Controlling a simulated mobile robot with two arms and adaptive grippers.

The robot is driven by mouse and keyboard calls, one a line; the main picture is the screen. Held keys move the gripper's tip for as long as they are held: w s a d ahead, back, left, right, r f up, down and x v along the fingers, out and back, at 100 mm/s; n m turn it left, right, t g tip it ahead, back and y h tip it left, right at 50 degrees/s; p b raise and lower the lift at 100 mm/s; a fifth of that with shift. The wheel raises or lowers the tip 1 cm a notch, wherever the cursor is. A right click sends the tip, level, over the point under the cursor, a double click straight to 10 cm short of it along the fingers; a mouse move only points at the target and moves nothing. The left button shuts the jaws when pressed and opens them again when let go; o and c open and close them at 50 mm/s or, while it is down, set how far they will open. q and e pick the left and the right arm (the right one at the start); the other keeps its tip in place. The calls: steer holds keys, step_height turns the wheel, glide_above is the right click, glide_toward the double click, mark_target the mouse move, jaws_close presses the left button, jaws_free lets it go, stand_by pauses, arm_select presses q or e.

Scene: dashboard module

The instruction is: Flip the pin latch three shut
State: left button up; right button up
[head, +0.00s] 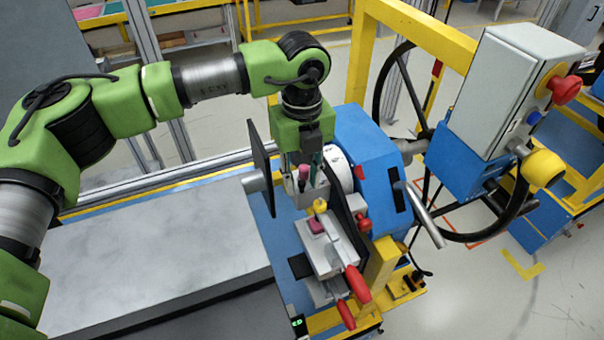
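My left gripper (308,168) points down from the green arm that comes in from the left. It is over the grey metal fixture beside the blue housing (368,165). Its fingertips are too small and partly hidden to tell their opening. Near it are a pink knob (304,173), a yellow knob (320,205) and a magenta piece (316,226) on the fixture. Two red-handled levers, an upper one (358,284) and a lower one (346,315), stick out at the front. I cannot tell which part is pin latch three. My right gripper is out of view.
A dark upright panel (261,165) stands just left of the gripper. A long grey block (150,262) fills the lower left. A black handwheel (378,95), a grey control box (508,90) with a red button (565,90), and a yellow frame (420,30) stand to the right.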

arm_select(q)
steer(key=shift+f, duration=0.1)
jaws_close()
steer(key=shift+w+a+f+m+b, duration=0.25)
steer(key=shift+m+b, duration=0.35)
steer(key=shift+b, duration=0.6)
steer(key=shift+w+a+r+m+b, duration=0.2)
steer(key=shift+w+m+b, duration=0.2)
steer(key=shift+m+b, duration=0.4)
steer(key=shift+r, duration=0.1)
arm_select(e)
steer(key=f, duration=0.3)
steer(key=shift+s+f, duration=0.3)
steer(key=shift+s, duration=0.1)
arm_select(q)
jaws_free()
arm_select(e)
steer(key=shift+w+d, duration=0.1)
